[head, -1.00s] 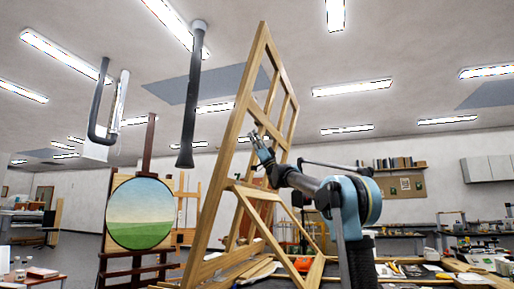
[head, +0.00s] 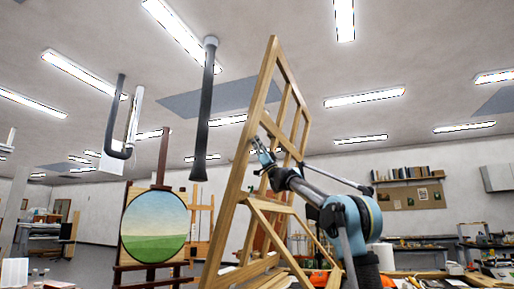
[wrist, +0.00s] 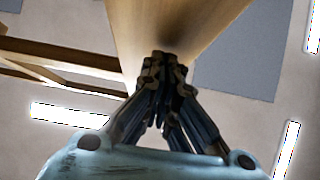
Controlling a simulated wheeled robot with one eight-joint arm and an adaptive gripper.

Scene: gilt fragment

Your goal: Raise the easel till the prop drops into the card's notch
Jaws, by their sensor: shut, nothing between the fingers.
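The wooden easel (head: 238,190) stands tilted in the middle of the head view, its frame leaning with the top to the right. A wooden strut (head: 275,243), which looks like the prop, slopes down to the right from a crossbar. Its lower end and any notched card are not clear to see. My gripper (head: 260,148) is shut and empty against or very close to the easel's frame, about mid-height. In the wrist view my gripper's fingertips (wrist: 163,62) meet at the underside of a broad wooden member (wrist: 170,22); contact looks likely.
A second easel with a round landscape painting (head: 154,228) stands at left. A black extraction pipe (head: 205,110) hangs from the ceiling left of the easel's top. Cluttered workbenches (head: 490,265) lie at right. Open air surrounds the easel's upper end.

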